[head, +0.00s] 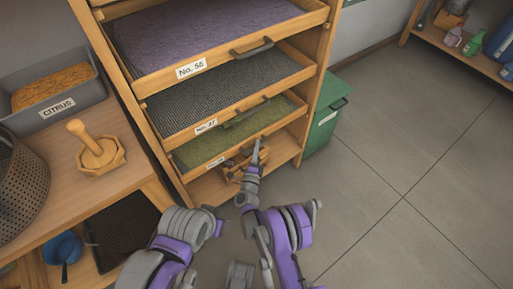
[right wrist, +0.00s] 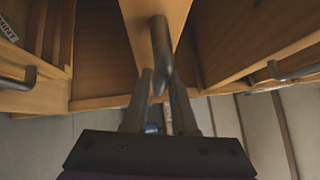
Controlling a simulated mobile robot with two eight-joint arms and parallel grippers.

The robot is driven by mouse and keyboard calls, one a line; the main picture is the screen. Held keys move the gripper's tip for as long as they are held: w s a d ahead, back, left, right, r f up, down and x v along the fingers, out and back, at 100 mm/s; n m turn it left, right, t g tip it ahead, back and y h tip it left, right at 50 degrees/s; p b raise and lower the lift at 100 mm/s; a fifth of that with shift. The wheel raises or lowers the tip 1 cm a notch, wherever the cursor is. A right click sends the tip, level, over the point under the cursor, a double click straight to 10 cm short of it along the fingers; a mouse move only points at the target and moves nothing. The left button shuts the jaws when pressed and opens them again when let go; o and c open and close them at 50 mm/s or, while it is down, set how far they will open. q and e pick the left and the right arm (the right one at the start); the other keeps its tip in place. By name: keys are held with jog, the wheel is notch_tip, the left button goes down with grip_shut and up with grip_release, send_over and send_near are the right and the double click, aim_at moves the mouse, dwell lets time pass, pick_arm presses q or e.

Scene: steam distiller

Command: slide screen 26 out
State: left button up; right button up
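A wooden rack holds stacked screens. The top one shown, purple and labelled No. 56 (head: 200,35), has a dark handle. Below it is the dark mesh screen No. 27 (head: 220,92). The lowest, a green-filled screen (head: 225,140), has a front label too small to read; I cannot confirm it is 26. My right gripper (head: 257,147) is at this lowest screen's front. In the right wrist view a dark bar handle (right wrist: 160,48) stands between the right gripper's (right wrist: 162,85) fingers, which look apart, with small gaps beside it. My left arm shows at the bottom, but its gripper is not visible.
A wooden bench at left carries a grey CITRUS bin (head: 50,108), a wooden pestle and mortar (head: 95,152) and a perforated basket (head: 20,185). A green bin (head: 322,125) stands right of the rack. The tiled floor at right is clear.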

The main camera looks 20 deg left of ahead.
grip_shut()
dwell(1.1)
